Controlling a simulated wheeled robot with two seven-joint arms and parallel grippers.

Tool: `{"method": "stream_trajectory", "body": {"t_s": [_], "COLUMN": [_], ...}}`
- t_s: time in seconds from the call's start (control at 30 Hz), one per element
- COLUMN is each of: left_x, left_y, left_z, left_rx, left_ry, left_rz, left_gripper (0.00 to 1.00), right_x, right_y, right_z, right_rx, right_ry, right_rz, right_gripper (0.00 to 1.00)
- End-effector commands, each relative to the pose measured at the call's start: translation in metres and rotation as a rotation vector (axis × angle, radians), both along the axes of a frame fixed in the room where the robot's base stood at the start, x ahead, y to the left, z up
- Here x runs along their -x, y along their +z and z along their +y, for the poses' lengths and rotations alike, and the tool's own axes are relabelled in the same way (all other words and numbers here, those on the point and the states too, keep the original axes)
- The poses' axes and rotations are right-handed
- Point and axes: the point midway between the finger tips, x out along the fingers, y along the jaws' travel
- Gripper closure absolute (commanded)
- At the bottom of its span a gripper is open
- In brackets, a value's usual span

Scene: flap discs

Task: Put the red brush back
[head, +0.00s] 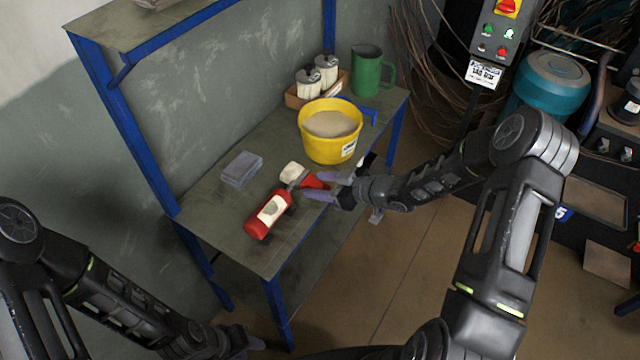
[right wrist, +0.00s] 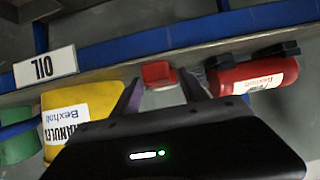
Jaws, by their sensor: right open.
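The red brush (head: 312,181) lies on the grey bench top; a pale, bristle-like part shows at its left end. My right gripper (head: 321,185) is open at the bench's front edge, its fingers close to the red part. In the right wrist view a red block (right wrist: 158,73), apparently the brush's end, shows just ahead of and between the open fingers (right wrist: 160,93). I cannot tell whether they touch it. My left gripper (head: 240,343) hangs low at the bottom of the head view, away from the bench; its jaws are not clear.
A red cylinder with a white label (head: 270,212) lies beside the brush. A yellow bucket of granules (head: 331,150) stands behind it. A grey stack (head: 241,168), a green jug (head: 367,72) and a box of canisters (head: 316,84) are also on the bench. Blue posts (head: 133,140) frame it.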

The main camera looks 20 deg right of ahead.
Motion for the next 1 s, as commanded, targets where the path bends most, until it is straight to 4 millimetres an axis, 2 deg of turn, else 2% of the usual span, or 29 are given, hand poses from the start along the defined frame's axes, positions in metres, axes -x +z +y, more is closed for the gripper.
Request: {"method": "stream_trajectory", "body": {"t_s": [0.27, 0.37, 0.8, 1.0], "left_x": [0.000, 0.000, 0.000, 0.000], "left_y": [0.004, 0.002, 0.001, 0.002], "left_z": [0.000, 0.000, 0.000, 0.000], "left_rx": [0.000, 0.000, 0.000, 0.000], "left_ry": [0.000, 0.000, 0.000, 0.000], "left_rz": [0.000, 0.000, 0.000, 0.000], "left_gripper": [0.64, 0.64, 0.64, 0.64], "right_x": [0.000, 0.005, 0.063, 0.080], "right_y": [0.005, 0.007, 0.045, 0.056], "right_z": [0.000, -0.006, -0.053, -0.066], "right_rx": [0.000, 0.001, 0.002, 0.000], "right_ry": [0.000, -0.001, -0.003, -0.001], "right_rz": [0.000, -0.001, 0.000, 0.000], "right_gripper": [0.49, 0.49, 0.49, 0.49]}}
